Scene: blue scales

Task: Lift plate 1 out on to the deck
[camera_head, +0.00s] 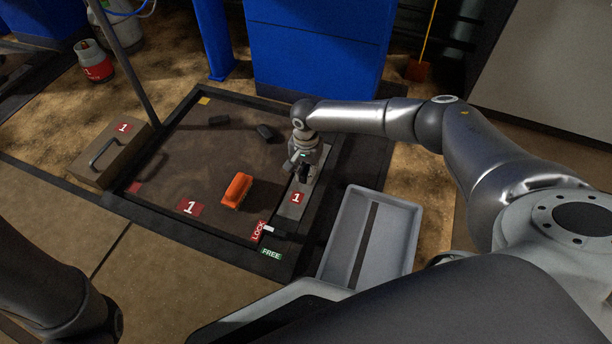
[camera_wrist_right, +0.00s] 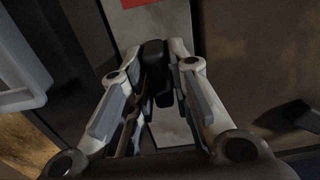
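Plate 1 (camera_head: 291,211) is a narrow grey metal strip with a red "1" label. It lies along the right side of the dark-framed floor panel. My right gripper (camera_head: 304,172) points down over the plate's far half. In the right wrist view, the fingers of my right gripper (camera_wrist_right: 155,75) close in on both sides of a black upright handle (camera_wrist_right: 155,55) on the plate. I cannot tell whether the plate is raised. Part of my left arm shows at the lower left; its gripper is out of view.
An orange brush-like block (camera_head: 237,190) and small dark pieces (camera_head: 266,132) lie on the brown panel (camera_head: 190,165). LOCK (camera_head: 258,231) and FREE (camera_head: 271,254) labels sit near the frame's front corner. A grey tray (camera_head: 398,235) stands right, a brown handled case (camera_head: 106,160) left.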

